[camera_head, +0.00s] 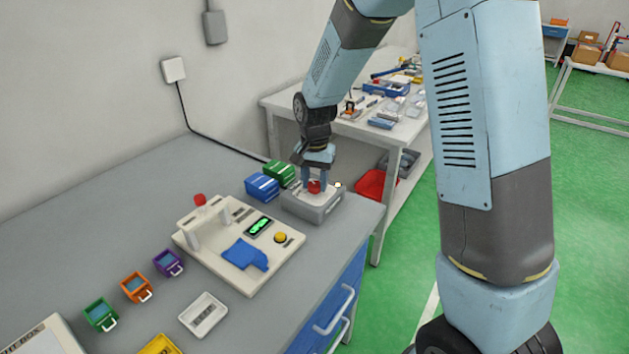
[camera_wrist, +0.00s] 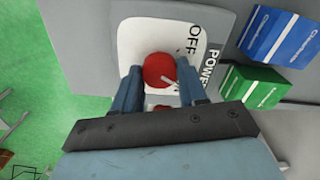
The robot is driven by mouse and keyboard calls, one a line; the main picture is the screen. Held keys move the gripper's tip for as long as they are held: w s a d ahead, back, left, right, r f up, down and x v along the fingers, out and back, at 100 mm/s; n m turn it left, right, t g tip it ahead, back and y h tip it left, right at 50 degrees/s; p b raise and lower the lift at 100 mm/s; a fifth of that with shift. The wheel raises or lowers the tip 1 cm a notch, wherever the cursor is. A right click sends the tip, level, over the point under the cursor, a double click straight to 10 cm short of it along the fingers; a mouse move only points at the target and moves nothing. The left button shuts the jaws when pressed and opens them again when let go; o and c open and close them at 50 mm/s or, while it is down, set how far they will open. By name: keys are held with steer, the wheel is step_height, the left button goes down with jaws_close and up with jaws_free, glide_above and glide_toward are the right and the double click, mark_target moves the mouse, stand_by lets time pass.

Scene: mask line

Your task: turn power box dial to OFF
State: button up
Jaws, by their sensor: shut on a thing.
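The power box (camera_head: 328,212) is a grey box with a pale top at the far right end of the grey workbench. Its red dial (camera_head: 314,187) sits on that top, and it shows as a red disc in the wrist view (camera_wrist: 158,70). A white mark on the dial points toward the lower right in the wrist view, while the printed word OFF is at the upper right. My gripper (camera_head: 316,180) reaches down from above, its two blue fingers (camera_wrist: 158,84) shut on the dial from both sides. The dial's lower part is partly hidden.
A blue box (camera_head: 262,188) and a green box (camera_head: 280,172) stand close to the power box. A white machine (camera_head: 240,243) with a blue cloth lies nearer. Small coloured bins (camera_head: 135,287) stand at the left. The bench edge drops to green floor at the right.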

mark_target(315, 183)
steer(key=n, duration=1.1)
steer(key=shift+w+n, duration=0.1)
steer(key=shift+n, duration=1.8)
steer(key=o, duration=1.1)
steer(key=shift+c, duration=0.2)
step_height(315, 183, up, 14)
steer(key=shift+f, duration=0.15)
